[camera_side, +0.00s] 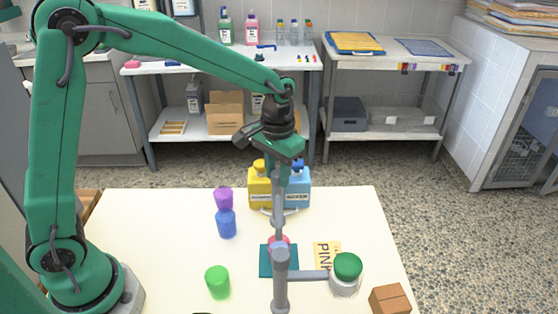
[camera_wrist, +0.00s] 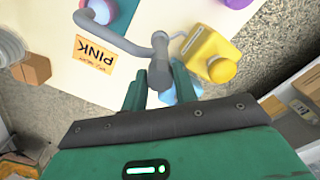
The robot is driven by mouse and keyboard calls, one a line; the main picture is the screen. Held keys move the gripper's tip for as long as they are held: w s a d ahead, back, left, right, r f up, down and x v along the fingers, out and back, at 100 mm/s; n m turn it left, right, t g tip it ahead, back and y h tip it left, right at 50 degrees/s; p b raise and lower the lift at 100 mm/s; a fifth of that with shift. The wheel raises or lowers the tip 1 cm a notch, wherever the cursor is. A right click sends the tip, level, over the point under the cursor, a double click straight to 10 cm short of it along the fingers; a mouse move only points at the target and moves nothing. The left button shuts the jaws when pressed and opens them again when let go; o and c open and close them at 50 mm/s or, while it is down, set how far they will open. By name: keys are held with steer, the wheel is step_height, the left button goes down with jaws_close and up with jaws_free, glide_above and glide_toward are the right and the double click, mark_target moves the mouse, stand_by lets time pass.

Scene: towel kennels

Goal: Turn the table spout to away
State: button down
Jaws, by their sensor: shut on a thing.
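The table spout (camera_wrist: 136,48) is a grey pipe in the wrist view. It bends from an upright by my gripper and runs left to an end over the teal mat (camera_wrist: 122,14) and a pink round piece (camera_wrist: 102,10). In the side view the grey pipe (camera_side: 278,205) reaches down from my gripper (camera_side: 283,172) towards the teal mat (camera_side: 265,262). In the wrist view my gripper (camera_wrist: 159,88) is shut on the grey upright of the spout. Its fingers hide part of the upright.
Yellow (camera_side: 259,190) and blue (camera_side: 298,190) bottles stand close behind the spout. Purple (camera_side: 224,197) and blue (camera_side: 227,225) pieces and a green cup (camera_side: 217,283) are left. A grey post (camera_side: 280,285), green-topped jar (camera_side: 346,268), PINK card (camera_side: 323,256) and brown block (camera_side: 390,299) are nearer.

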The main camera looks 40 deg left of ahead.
steer(key=shift+n, duration=0.4)
steer(key=n, duration=0.8)
steer(key=shift+n, duration=0.3)
steer(key=n, duration=0.4)
steer(key=shift+n, duration=2.3)
steer(key=c, duration=1.1)
jaws_free()
